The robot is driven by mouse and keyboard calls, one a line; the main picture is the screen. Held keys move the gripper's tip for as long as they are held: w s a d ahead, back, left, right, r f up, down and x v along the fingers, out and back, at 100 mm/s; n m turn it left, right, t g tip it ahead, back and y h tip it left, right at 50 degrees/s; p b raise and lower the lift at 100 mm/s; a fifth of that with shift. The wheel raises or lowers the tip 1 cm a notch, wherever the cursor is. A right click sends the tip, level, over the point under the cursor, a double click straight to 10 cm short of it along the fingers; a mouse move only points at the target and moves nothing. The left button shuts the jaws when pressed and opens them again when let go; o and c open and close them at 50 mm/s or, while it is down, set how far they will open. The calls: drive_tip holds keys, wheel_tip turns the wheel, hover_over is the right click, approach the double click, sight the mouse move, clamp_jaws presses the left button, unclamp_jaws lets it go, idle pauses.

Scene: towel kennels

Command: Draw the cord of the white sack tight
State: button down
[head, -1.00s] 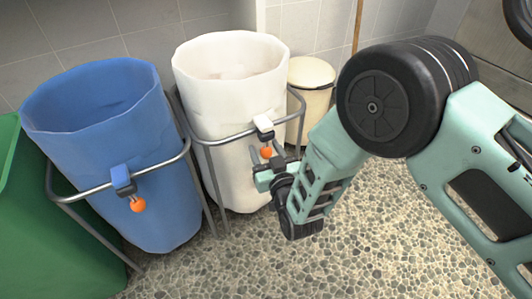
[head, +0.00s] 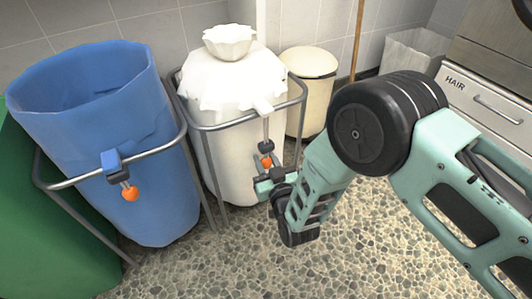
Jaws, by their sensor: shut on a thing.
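The white sack (head: 228,150) hangs in its metal frame in the head view, its top gathered shut into a ruffled tuft (head: 229,42). A white cord lock (head: 263,107) sits at the frame's front rail. Below it a grey cord (head: 266,130) runs down to an orange ball (head: 267,162). My gripper (head: 268,178) is at the ball, at the front right of the sack, shut on the ball; the fingers partly hide its lower side.
An open blue sack (head: 95,135) with its own orange ball (head: 130,194) stands left in a metal frame. A green bin (head: 70,240) is at the far left. A cream lidded bin (head: 308,85) stands behind right. Pebbled floor (head: 330,255) is clear in front.

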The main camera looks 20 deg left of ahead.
drive_tip(key=shift+d+f, duration=0.1)
drive_tip(key=shift+f, duration=0.4)
drive_tip(key=c, duration=1.1)
unclamp_jaws()
drive_tip(key=shift+r, duration=0.1)
drive_tip(key=shift+s, duration=0.2)
drive_tip(key=shift+p+v, duration=3.65)
drive_tip(key=shift+v, duration=4.9)
